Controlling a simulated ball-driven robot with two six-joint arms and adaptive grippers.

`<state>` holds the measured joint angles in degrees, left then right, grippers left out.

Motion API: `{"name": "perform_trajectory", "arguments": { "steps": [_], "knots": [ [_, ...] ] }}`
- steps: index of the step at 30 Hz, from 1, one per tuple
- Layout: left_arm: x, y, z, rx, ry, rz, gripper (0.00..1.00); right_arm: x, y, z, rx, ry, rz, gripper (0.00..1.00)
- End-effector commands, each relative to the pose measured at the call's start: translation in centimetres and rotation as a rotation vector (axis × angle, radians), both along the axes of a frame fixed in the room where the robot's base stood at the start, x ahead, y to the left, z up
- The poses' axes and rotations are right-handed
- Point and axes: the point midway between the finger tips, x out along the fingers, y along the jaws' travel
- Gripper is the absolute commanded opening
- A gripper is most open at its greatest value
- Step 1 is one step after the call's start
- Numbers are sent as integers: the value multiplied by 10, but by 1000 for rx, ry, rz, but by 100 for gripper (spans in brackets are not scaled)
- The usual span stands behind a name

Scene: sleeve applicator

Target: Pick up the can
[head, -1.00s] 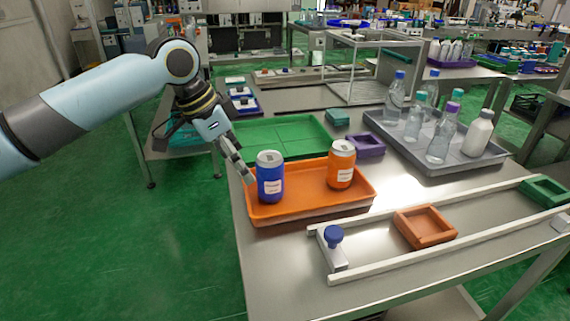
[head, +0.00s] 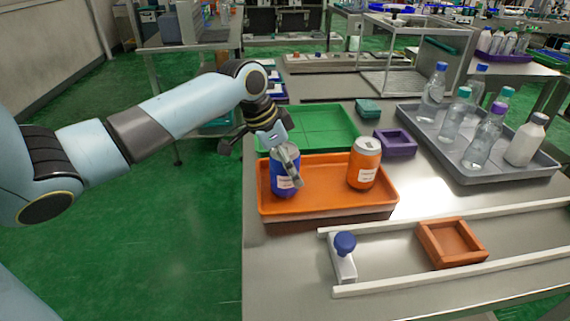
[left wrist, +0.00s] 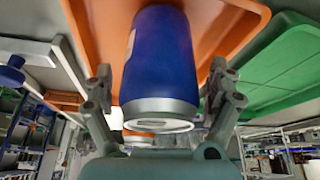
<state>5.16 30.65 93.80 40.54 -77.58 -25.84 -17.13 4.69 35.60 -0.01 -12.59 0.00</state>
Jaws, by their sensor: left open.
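A blue can (head: 281,183) with a white label and grey top stands upright at the left end of an orange tray (head: 325,208). An orange can (head: 363,163) stands to its right in the same tray. My left gripper (head: 289,166) is at the blue can and hides part of its top and side in the head view. In the left wrist view the blue can (left wrist: 163,65) lies between the two open fingers (left wrist: 150,70), with a visible gap at its left side. Contact on the right side is unclear. My right gripper is not in view.
Behind the orange tray is an empty green tray (head: 315,122). A purple holder (head: 395,142) is beyond the orange can. A grey tray (head: 475,176) with several bottles stands at right. White rails (head: 440,279) with a brown holder (head: 451,242) lie in front.

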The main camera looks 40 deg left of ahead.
Motion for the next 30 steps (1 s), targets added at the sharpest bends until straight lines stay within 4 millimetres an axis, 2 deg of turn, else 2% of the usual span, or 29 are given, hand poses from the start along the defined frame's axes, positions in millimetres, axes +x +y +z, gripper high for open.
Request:
{"name": "perform_trajectory", "arguments": {
  "steps": [3, 11, 17, 27, 30],
  "knots": [
    [5, -3, -12, -1, -2, 1, 89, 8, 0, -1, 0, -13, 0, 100],
    [6, -4, -14, 1, -1, -1, 89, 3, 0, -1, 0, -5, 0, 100],
    [5, -4, -14, 1, -1, -1, 63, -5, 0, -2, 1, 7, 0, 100],
    [5, -4, -15, 0, 0, 0, 19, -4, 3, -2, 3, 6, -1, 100],
    [5, -4, -14, 0, -1, 0, 16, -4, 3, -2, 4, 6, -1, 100]
  ]
}}
